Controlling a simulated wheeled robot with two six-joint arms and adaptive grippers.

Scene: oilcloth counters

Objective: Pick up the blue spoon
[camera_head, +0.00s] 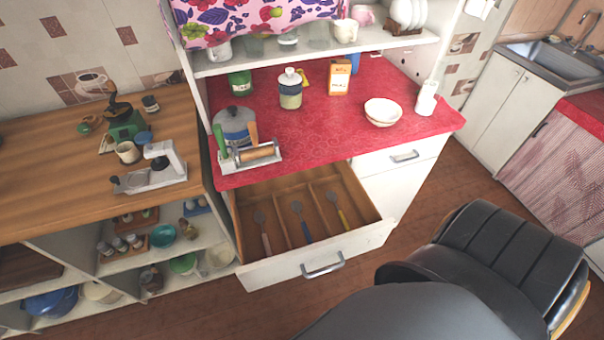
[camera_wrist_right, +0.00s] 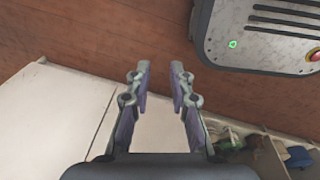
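The blue spoon (camera_head: 301,222) lies in the middle compartment of the open wooden drawer (camera_head: 361,245), its blue handle toward the drawer front. A utensil with a dull pinkish-brown handle (camera_head: 263,231) lies in the compartment to its left. One with a yellow handle (camera_head: 338,209) lies to its right. My right gripper (camera_wrist_right: 160,68) shows in the right wrist view, its fingers apart with nothing between them. It is over brown floor and pale cabinet surfaces, and the spoon is not in that view. Neither gripper shows in the head view.
Above the drawer is a red counter (camera_head: 330,133) with a bowl (camera_head: 383,112), jars and a rack holding a rolling pin (camera_head: 256,153). A wooden counter (camera_head: 60,190) with a white scale is at left.

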